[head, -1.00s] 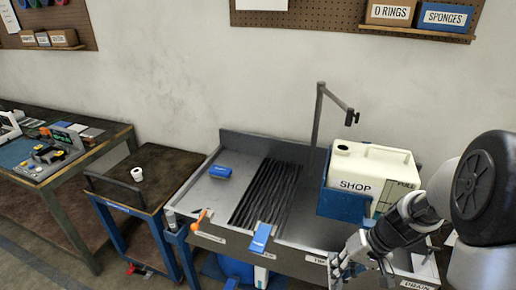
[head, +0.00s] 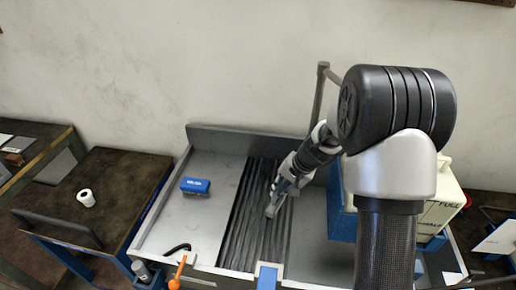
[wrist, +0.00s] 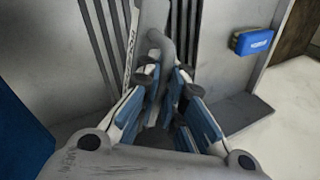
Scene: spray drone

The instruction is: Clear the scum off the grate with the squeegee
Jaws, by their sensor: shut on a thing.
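The dark slatted grate (head: 243,225) is set in the middle of the grey sink bench; its slats also show in the wrist view (wrist: 185,22). I cannot make out scum apart from the dark slats. My gripper (head: 283,190) is over the grate's right part, pointing down. In the wrist view my gripper (wrist: 160,88) has its fingers closed around a pale grey thing that looks like the squeegee (wrist: 154,18). Its lower end (head: 271,211) shows over the grate in the head view. Whether it touches the slats I cannot tell.
A blue labelled block (head: 195,186) lies on the bench left of the grate. A large white jug (head: 440,205) stands at the right, partly behind my arm. A grey post (head: 318,95) rises behind. An orange handle (head: 178,268) and a blue piece (head: 267,278) are at the front edge.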

